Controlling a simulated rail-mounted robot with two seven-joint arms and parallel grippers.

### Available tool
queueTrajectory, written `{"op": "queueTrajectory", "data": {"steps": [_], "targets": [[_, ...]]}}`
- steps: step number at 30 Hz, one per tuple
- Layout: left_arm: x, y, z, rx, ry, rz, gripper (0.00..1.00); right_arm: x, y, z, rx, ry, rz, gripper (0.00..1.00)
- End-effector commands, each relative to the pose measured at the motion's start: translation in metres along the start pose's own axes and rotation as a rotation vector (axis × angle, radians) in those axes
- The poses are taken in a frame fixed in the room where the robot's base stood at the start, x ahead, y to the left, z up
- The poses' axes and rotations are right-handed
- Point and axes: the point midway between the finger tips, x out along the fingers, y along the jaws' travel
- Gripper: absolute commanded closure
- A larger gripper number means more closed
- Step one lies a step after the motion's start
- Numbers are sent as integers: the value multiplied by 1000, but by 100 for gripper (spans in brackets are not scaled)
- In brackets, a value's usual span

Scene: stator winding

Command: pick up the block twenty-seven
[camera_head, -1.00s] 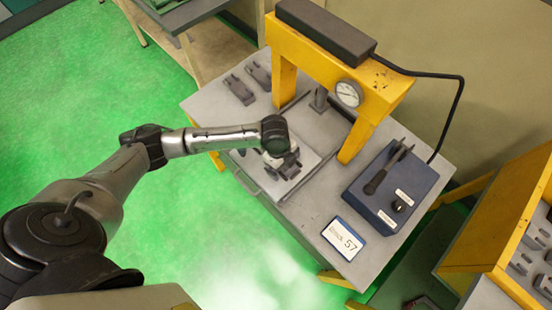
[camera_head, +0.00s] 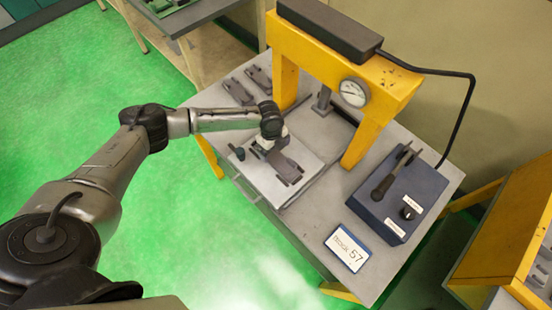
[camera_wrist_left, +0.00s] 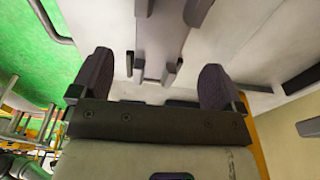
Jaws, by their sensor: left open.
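A dark grey block (camera_head: 286,168) lies on the light grey plate (camera_head: 262,187) at the front of the press table. It also shows in the left wrist view (camera_wrist_left: 162,25), beyond the fingers. My left gripper (camera_head: 262,147) is at the upper-left end of this block, low over the plate. In the left wrist view its two dark fingers (camera_wrist_left: 155,78) stand wide apart with nothing clearly held between them. I cannot read a number on the block. The card (camera_head: 347,248) on the table appears to read block 57. My right gripper is not in view.
A yellow press frame (camera_head: 330,52) with a gauge (camera_head: 354,92) stands behind the plate. A blue control box (camera_head: 399,190) with a lever is to the right. More grey blocks (camera_head: 238,91) lie at the table's back left. A yellow rack (camera_head: 510,235) stands at far right.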

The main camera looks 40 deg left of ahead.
Motion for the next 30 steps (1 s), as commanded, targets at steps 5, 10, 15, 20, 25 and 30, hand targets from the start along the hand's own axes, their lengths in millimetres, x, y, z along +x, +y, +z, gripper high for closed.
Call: {"op": "queueTrajectory", "data": {"steps": [5, 10, 15, 20, 25, 30], "targets": [[8, 0, 0, -1, -1, 1, 6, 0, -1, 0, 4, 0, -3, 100], [26, 0, 0, 1, -1, 3, 6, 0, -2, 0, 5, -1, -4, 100], [48, -1, 0, -1, 0, 2, 6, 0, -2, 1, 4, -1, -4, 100], [58, -1, 1, 0, -1, 2, 6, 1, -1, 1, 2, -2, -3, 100], [59, -1, 1, 0, 0, 1, 6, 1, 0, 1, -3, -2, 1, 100], [59, -1, 1, -1, 0, 1, 13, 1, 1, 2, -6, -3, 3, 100]]}}
